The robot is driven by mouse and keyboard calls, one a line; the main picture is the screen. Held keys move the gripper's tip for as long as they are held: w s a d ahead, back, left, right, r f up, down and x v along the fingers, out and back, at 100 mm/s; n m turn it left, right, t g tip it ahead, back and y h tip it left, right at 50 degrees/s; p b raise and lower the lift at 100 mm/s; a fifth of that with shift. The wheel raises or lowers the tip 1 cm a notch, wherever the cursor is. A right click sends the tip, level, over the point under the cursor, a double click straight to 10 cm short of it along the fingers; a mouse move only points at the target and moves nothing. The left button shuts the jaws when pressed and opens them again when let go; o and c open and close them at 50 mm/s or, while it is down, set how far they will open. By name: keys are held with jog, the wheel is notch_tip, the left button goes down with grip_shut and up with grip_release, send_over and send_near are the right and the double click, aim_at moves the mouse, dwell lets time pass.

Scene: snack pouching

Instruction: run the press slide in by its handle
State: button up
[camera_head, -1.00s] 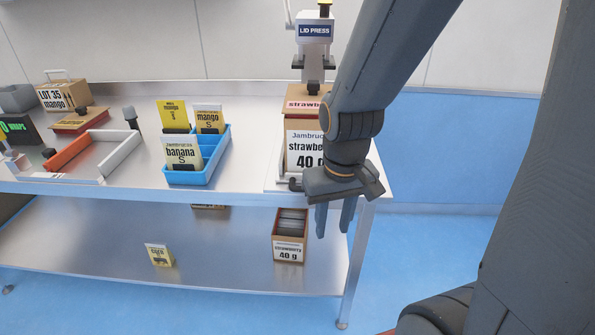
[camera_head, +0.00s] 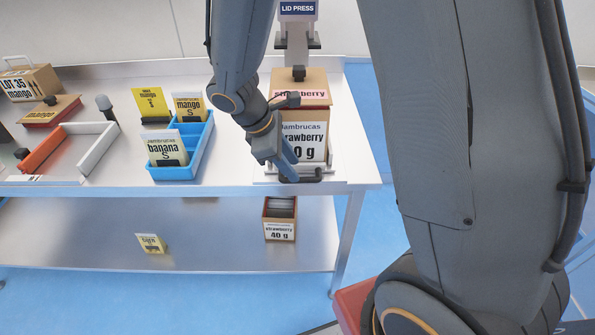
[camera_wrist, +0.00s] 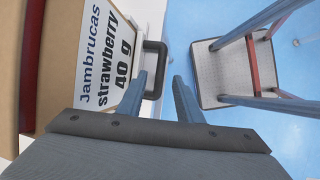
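The press slide (camera_head: 330,181) is a pale plate at the table's front edge under the lid press (camera_head: 297,12). A tan box labelled strawberry 40 g (camera_head: 314,135) stands on it. Its dark handle (camera_head: 312,176) sticks out at the front, and the wrist view shows it as a dark loop (camera_wrist: 163,48) right of the box label. My gripper (camera_head: 288,178) is down at the handle, in front of the box. In the wrist view my gripper (camera_wrist: 167,78) is open; the loop's outer bar shows between the fingertips. I cannot tell whether they touch it.
A blue divided tray (camera_head: 180,172) with pouches stands left of the press. An orange and white frame (camera_head: 92,150) is farther left. The lower shelf holds another strawberry box (camera_head: 279,230). A stool (camera_wrist: 235,75) stands on the floor in the wrist view.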

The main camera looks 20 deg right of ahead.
jog(key=shift+x, duration=2.2)
grip_shut()
